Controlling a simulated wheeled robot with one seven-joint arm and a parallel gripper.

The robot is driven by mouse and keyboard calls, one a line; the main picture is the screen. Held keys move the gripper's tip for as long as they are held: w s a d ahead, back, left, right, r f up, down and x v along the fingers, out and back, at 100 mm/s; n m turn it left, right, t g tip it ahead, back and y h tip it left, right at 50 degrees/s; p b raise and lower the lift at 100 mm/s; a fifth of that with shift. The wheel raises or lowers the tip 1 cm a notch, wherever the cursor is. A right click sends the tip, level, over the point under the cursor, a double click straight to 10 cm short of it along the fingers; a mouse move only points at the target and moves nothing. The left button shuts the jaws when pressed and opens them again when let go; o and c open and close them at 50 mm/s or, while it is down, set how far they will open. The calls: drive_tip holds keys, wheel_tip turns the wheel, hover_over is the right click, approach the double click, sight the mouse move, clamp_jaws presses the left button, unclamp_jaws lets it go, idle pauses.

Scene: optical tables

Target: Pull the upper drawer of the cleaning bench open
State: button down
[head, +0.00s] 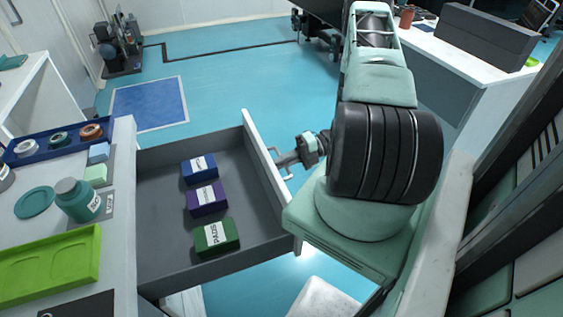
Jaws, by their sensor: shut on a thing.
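The upper drawer (160,226) of the cleaning bench (123,165) stands pulled well out to the right of the bench top. It is grey inside with a white front panel (262,157). Three small labelled boxes lie in it: a blue one (199,169), a purple one (206,198) and a green one (216,236). My gripper (286,160) is at the outer side of the drawer front, shut on the drawer handle (275,157). My arm hides part of the front panel's near end and the floor behind it.
On the bench top are a teal bottle (77,201), a teal lid (35,203), a green tray (48,268) and a blue tray (60,143) with several rolls. Blue floor (225,75) is clear beyond the drawer. A white table (440,55) stands at the back right.

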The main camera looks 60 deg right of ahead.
drive_tip(key=c, duration=1.6)
unclamp_jaws()
drive_tip(key=b+v, duration=0.3)
drive_tip(key=v, duration=1.4)
drive_tip(key=shift+d, duration=0.2)
